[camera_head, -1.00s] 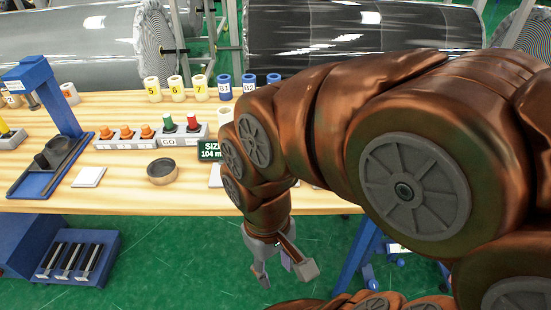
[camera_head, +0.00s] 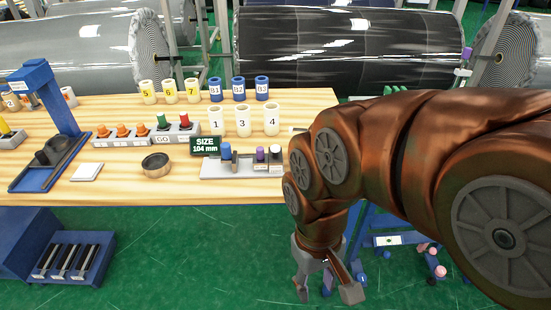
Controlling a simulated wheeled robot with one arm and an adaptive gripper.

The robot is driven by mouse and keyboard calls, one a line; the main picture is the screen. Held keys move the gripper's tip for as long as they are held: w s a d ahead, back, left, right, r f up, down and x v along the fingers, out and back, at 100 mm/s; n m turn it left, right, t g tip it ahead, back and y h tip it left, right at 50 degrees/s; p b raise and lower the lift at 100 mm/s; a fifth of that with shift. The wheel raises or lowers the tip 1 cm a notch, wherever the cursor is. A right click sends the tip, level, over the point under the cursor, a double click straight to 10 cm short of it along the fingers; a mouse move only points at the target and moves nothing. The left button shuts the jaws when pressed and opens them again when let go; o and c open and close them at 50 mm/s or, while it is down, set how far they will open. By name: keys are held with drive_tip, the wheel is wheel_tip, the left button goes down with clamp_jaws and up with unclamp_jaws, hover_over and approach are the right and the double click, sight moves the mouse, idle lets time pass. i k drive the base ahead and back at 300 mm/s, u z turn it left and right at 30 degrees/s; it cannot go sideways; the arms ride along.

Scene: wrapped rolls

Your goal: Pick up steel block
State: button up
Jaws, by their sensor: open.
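My gripper (camera_head: 328,288) is open and empty. It points down in front of the table's front edge, over the green floor, at lower right of centre. I cannot tell for certain which thing is the steel block. A small grey block (camera_head: 235,161) stands on a pale holder (camera_head: 211,170) beside a blue peg (camera_head: 226,151), to the upper left of my gripper. Several dark bars with light edges (camera_head: 62,259) lie in a blue rack (camera_head: 98,259) below the table at far left. My arm hides the table's right part.
The wooden table (camera_head: 125,192) holds a blue stand (camera_head: 52,100), a white square plate (camera_head: 87,172), a dark ring (camera_head: 156,165), a SIZE sign (camera_head: 205,145) and several numbered cups (camera_head: 243,121). Large wrapped rolls (camera_head: 340,48) lie behind. Floor (camera_head: 200,255) left of my gripper is clear.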

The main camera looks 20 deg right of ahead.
sight(260, 160)
drive_tip(key=z, duration=0.2)
drive_tip(key=i, duration=0.5)
drive_tip(key=z, duration=1.85)
drive_tip(key=k, duration=1.6)
drive_tip(key=u, duration=1.95)
drive_tip(key=i, duration=0.5)
drive_tip(key=u, duration=0.05)
